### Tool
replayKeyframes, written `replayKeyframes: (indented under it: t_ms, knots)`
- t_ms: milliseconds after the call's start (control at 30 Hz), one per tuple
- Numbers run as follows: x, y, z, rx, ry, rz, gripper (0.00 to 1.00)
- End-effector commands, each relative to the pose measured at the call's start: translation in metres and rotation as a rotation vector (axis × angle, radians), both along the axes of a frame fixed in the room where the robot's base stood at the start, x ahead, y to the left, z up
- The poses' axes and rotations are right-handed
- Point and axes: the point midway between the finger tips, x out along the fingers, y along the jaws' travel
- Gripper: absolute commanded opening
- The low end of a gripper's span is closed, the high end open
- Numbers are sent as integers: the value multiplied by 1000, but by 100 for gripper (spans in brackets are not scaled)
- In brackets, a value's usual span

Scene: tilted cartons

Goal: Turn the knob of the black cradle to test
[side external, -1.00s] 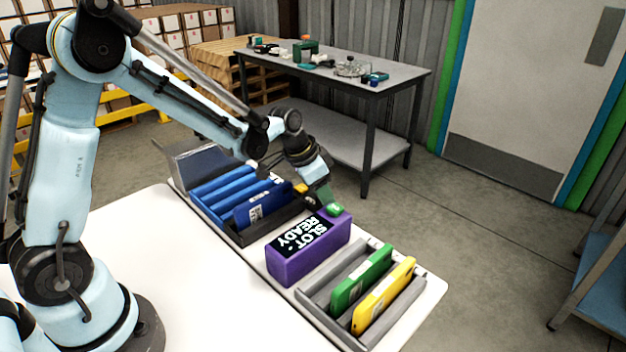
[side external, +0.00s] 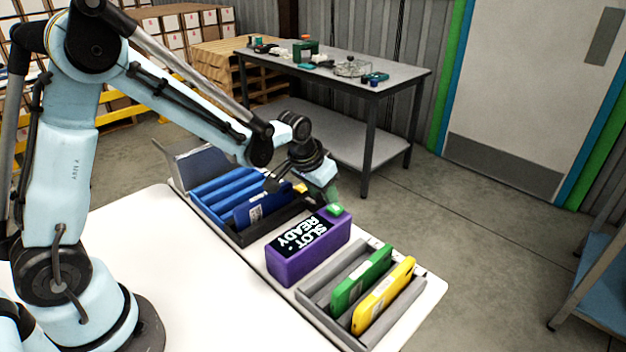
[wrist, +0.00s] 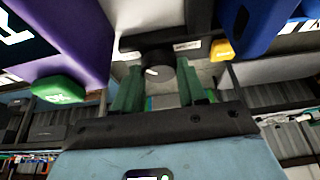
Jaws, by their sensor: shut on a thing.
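The black cradle (side external: 283,221) stands left of the purple box in the side view, with a dark blue carton (side external: 262,206) leaning in it. In the wrist view the cradle's end face (wrist: 198,46) carries small pale labels, too small to read. Its round black knob (wrist: 158,71) has a white mark, which points to the left. My gripper (side external: 331,197) is at the far end, between cradle and purple box. Its two green fingers (wrist: 160,84) are on either side of the knob and shut on it. The knob is hidden in the side view.
The purple box (side external: 300,256) reads "SLOT READY" and has a green button (side external: 335,210) close beside my gripper. A yellow block (wrist: 222,49) sits right of the knob. A grey rack (side external: 327,311) holds a green and a yellow carton. A blue tray (side external: 212,190) is left.

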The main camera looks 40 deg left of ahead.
Motion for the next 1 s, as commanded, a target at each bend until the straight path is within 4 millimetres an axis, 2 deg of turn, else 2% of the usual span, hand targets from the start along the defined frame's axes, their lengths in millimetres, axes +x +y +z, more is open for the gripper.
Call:
replayKeyframes:
  t_ms: [133,167,300,333,667,1000]
  knots:
    - [0,0,0,0,2,0,11]
    - [0,0,0,0,2,0,42]
    - [0,0,0,0,1,-1,64]
    - [0,0,0,0,1,-1,67]
    - [0,-1,0,-2,1,-20,67]
    - [0,1,0,-3,1,-253,67]
